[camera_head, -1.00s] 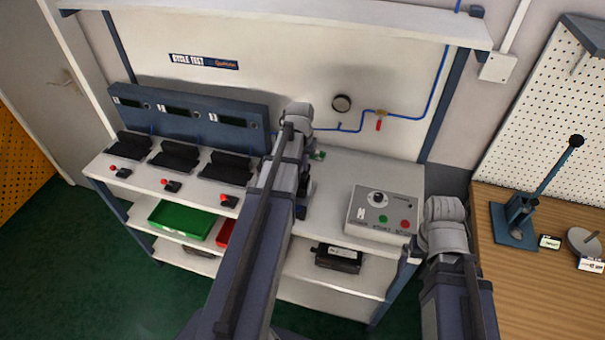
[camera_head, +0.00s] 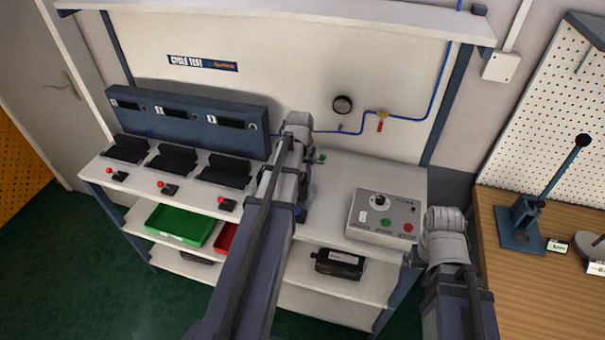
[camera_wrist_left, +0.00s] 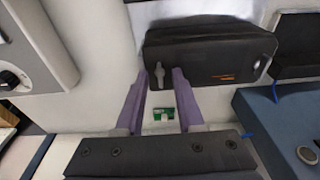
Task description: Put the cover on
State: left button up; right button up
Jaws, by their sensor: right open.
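A black rounded box (camera_wrist_left: 210,52) with a small silver knob and an orange mark shows in the left wrist view; I cannot tell whether it is the cover or the positioner body with its cover. My left gripper (camera_wrist_left: 164,72) has two purple fingers set apart, their tips at the near edge of this box, one on each side of the knob. Whether they clamp anything is unclear. In the head view my left arm hides this spot. My right gripper (camera_head: 445,225) hangs by the bench's right end, fingers hidden.
A grey control box (camera_head: 385,217) with knob and buttons stands right on the white bench. Black trays (camera_head: 172,158) and a blue display panel (camera_head: 185,115) fill its left. The shelf below holds a green bin (camera_head: 180,223) and a black unit (camera_head: 340,264). A wooden bench (camera_head: 540,285) stands right.

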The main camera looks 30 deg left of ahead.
pick_arm(q)
notch_tip(320, 180, up, 12)
jog(key=s+p, duration=0.1)
jog(key=p, duration=1.1)
jog(key=shift+s+d, duration=0.3)
jog(key=shift+s, duration=0.05)
jog(key=s+d+m, duration=0.2)
jog(key=s+d, duration=0.3)
jog(key=d, duration=0.5)
jog(key=s+d+m+g, duration=0.1)
jog(key=s+d, duration=0.4)
jog(key=d, duration=0.5)
jog(key=s+d+m+g, duration=0.1)
jog(key=s+d+m, duration=0.2)
jog(key=d, duration=0.7)
jog(key=shift+s+y, duration=0.3)
jog(key=shift+s, duration=0.65)
jog(key=shift+f, duration=0.1)
